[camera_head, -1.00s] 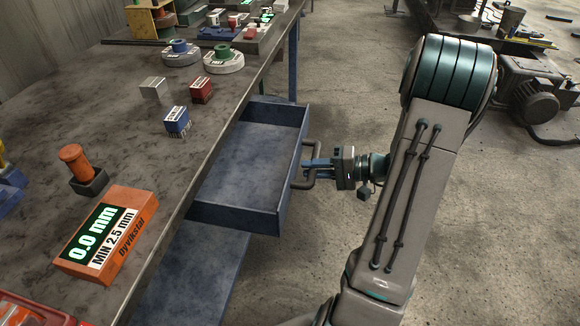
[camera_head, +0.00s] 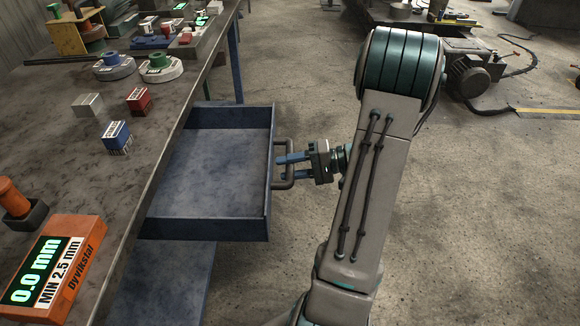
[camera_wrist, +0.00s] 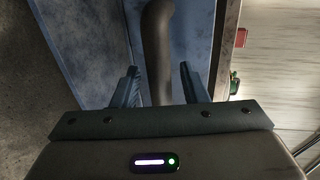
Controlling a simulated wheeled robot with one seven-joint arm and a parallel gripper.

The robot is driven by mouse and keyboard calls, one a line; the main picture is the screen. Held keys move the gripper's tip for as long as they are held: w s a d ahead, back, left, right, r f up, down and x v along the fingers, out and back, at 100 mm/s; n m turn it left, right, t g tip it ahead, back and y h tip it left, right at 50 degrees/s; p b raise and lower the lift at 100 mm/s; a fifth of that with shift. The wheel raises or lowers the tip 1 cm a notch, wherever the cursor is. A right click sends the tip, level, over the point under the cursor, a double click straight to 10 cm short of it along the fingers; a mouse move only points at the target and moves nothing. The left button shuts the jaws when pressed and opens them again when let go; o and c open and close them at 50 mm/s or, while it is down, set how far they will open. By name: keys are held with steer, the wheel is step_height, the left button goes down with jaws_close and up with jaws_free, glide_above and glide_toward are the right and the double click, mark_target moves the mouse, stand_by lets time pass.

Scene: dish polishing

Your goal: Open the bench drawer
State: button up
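The blue bench drawer (camera_head: 267,215) stands pulled out from under the bench top, and its inside is empty. A dark bar handle (camera_head: 283,143) sits on its outer front. My gripper (camera_head: 283,166) is at the handle, with its two blue fingers apart. In the wrist view the handle (camera_wrist: 157,45) runs between the open fingers (camera_wrist: 160,87), with a visible gap on each side. The drawer front (camera_wrist: 85,40) also shows there.
The bench top (camera_head: 60,165) carries an orange gauge (camera_head: 75,262), small red, blue and grey blocks, and round pots farther back. A blue lower shelf (camera_head: 165,285) lies below the drawer. A motor (camera_head: 470,80) stands at the back right.

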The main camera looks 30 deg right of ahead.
steer(key=p+v, duration=0.1)
steer(key=v, duration=1.2)
steer(key=shift+s+d, duration=0.25)
steer(key=shift+d, duration=0.1)
steer(key=shift+a+r, duration=0.1)
steer(key=shift+r, duration=0.05)
steer(key=a+r+n+g+h+p, duration=0.1)
steer(key=a+r+g+h+p, duration=0.35)
steer(key=a, duration=0.45)
steer(key=a+r+n+g+h+p, duration=0.1)
steer(key=a+r+n+g+p, duration=0.1)
steer(key=a+r+g+p, duration=0.45)
steer(key=s+a+r+n+t+h+p, duration=0.1)
steer(key=s+a+r+t+h+p, duration=0.1)
steer(key=a+r+t+h+p, duration=0.1)
steer(key=s+a+r+n+t+h+p, duration=0.2)
steer(key=s+a+r+h+p, duration=0.1)
steer(key=a+r, duration=0.5)
step_height(320, 180, up, 2)
steer(key=shift+s+a+t+h+p, duration=0.2)
steer(key=shift+s+t+h+p, duration=0.15)
steer(key=shift+h+p, duration=0.45)
